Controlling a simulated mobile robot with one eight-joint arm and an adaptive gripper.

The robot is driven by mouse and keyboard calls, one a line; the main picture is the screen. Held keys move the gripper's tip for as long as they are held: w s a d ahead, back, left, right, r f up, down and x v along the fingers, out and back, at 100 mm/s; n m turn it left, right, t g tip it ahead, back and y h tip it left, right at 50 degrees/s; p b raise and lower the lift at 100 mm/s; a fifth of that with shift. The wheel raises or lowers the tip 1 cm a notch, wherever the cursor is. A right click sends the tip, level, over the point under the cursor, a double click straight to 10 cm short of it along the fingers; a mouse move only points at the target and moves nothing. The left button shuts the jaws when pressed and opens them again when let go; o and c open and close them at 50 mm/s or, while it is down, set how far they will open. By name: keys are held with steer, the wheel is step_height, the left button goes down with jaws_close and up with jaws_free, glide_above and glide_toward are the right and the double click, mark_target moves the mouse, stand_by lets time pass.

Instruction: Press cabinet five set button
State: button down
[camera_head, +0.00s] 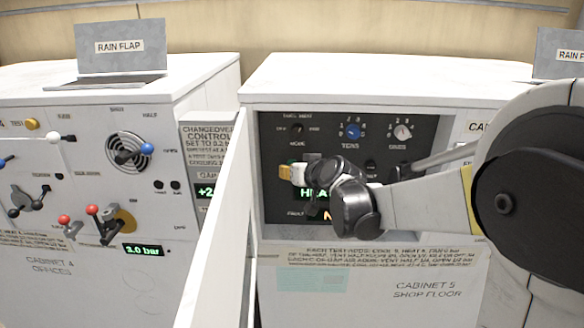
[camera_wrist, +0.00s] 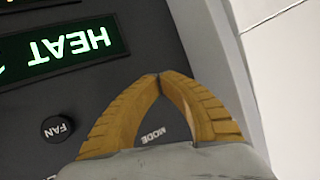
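Cabinet five (camera_head: 425,290) is lettered "CABINET 5 SHOP FLOOR" and has a dark recessed control panel (camera_head: 270,133). My gripper (camera_head: 285,172) is in front of the panel's left part, and its arm reaches in from the right. In the wrist view the yellow fingers (camera_wrist: 157,76) meet at their tips with nothing held. The wrist view is upside down and shows a lit green "HEAT" display (camera_wrist: 65,48), a black fan button (camera_wrist: 57,129) and a "MODE" label. I cannot make out a button marked set; my arm hides part of the panel.
A blue tens knob (camera_head: 353,131) and a pale ones knob (camera_head: 402,132) sit at the panel's top. An open white door (camera_head: 215,255) stands out at the panel's left edge. Cabinet four (camera_head: 60,290), with several levers, is farther left.

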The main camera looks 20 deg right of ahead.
stand_by(0.4)
steer(key=shift+s+a, duration=0.3)
steer(key=shift+s, duration=0.65)
steer(key=s, duration=0.1)
steer(key=s+a, duration=0.1)
steer(key=s, duration=0.2)
steer(key=shift+s+a, duration=0.25)
steer(key=shift+s, duration=0.1)
